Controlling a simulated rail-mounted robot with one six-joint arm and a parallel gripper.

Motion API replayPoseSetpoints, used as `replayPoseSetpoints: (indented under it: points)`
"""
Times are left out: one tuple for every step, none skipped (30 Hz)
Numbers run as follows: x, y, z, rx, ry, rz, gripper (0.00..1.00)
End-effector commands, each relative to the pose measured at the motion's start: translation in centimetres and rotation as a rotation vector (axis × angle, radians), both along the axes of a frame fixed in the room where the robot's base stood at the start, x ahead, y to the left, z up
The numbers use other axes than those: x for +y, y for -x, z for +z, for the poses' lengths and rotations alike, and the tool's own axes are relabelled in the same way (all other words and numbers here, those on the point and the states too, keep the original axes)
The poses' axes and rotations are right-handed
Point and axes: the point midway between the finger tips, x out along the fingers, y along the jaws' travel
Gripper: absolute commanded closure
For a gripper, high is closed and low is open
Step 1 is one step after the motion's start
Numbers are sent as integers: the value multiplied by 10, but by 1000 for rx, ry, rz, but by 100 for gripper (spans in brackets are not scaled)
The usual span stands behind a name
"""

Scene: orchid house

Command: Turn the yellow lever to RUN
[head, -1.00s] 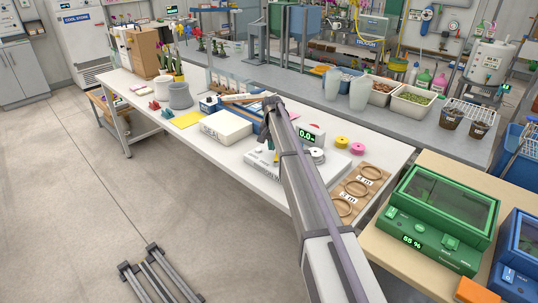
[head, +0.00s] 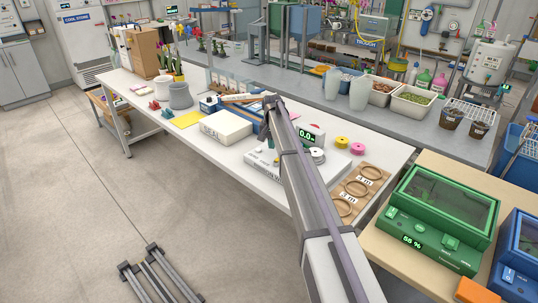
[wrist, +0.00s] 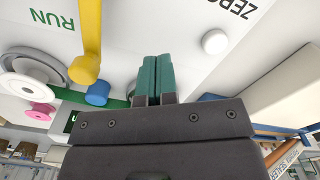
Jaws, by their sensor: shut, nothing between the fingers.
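The yellow lever (wrist: 88,40) shows in the wrist view on a white panel, at the upper left, running from the top edge down to a rounded end. The green word RUN (wrist: 52,20) is printed left of it. A dark word that starts with ZERO (wrist: 232,6) is to the right. My gripper (wrist: 155,75) has its green fingers together and empty, to the right of the lever's end with a visible gap. In the head view I cannot make out the lever; my arm covers part of the white instrument (head: 262,165).
A white round button (wrist: 214,41) sits right of my fingers and a blue cylinder (wrist: 97,93) lies left of them. A white box (head: 225,127), a yellow spool (head: 341,143) and a wooden ring board (head: 383,172) are on the bench. A green machine (head: 440,215) stands at the right.

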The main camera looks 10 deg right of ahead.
Motion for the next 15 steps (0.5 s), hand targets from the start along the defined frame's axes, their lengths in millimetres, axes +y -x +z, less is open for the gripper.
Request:
replayPoseSetpoints:
  points:
    - [0, 0, 2, 0, 0, 0, 100]
    - [0, 0, 4, 0, 0, 0, 100]
    - [0, 0, 7, 0, 0, 0, 100]
    - [0, 0, 11, 0, 0, 0, 100]
    - [0, 0, 15, 0, 0, 0, 100]
    - [0, 0, 21, 0, 0, 0, 100]
    - [0, 0, 26, 0, 0, 0, 100]
    - [0, 0, 30, 0, 0, 0, 100]
    - [0, 0, 36, 0, 0, 0, 100]
    - [0, 0, 40, 0, 0, 0, 100]
    - [0, 0, 44, 0, 0, 0, 100]
    - [0, 0, 49, 0, 0, 0, 100]
    - [0, 0, 53, 0, 0, 0, 100]
    - [0, 0, 57, 0, 0, 0, 100]
    - [0, 0, 62, 0, 0, 0, 100]
